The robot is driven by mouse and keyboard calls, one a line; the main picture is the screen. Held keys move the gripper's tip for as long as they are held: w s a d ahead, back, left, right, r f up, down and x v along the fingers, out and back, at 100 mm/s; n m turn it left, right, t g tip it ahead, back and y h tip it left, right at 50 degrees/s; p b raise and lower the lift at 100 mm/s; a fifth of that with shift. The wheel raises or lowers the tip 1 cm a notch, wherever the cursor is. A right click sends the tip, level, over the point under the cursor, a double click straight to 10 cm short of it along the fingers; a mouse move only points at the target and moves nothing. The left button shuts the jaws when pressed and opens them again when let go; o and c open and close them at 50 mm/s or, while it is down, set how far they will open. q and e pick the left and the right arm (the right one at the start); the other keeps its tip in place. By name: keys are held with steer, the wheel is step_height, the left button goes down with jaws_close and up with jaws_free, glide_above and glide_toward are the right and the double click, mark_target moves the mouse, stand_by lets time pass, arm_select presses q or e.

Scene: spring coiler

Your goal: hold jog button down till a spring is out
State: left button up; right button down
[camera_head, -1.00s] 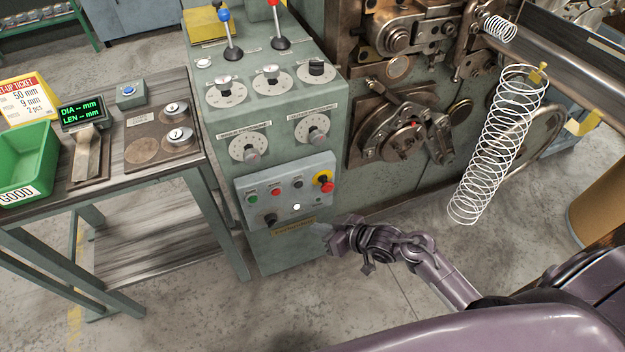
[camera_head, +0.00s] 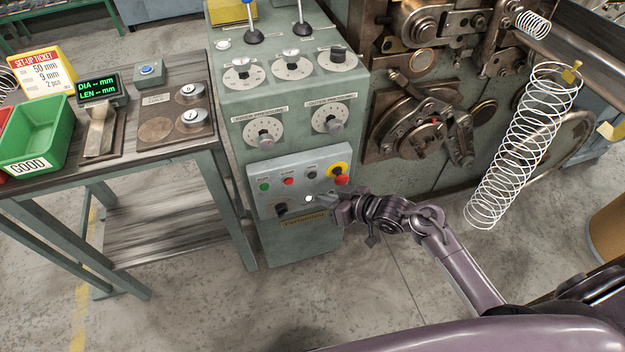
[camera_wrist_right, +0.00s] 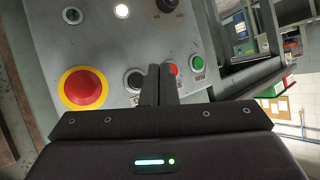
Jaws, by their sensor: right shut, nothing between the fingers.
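The control panel (camera_head: 260,205) on the green machine has a row of green, red and black buttons, a red stop knob on yellow, a lit white lamp and a dark selector knob. The black button (camera_head: 311,176) also shows in the right wrist view (camera_wrist_right: 134,81); I cannot read its label. My right gripper (camera_head: 326,200) is shut and empty at the panel's lower right. In the right wrist view its fingers (camera_wrist_right: 157,84) appear between the black and red buttons; I cannot tell any contact. A long wire spring (camera_head: 510,155) hangs at the coiler. My left gripper is out of view.
A bench (camera_head: 185,137) on the left holds a green GOOD bin (camera_head: 38,142), a gauge display (camera_head: 97,88) reading dashes and a set-up ticket (camera_head: 44,72). The red stop knob (camera_head: 341,180) is close to my right gripper. Floor below the panel is clear.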

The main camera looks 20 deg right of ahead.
mark_target(312, 175)
steer(key=shift+w+a+b, duration=0.1)
steer(key=shift+w+b, duration=0.4)
steer(key=shift+w, duration=1.6)
steer(key=shift+w, duration=0.15)
stand_by(0.3)
steer(key=shift+w, duration=0.25)
steer(key=shift+w, duration=0.4)
stand_by(4.8)
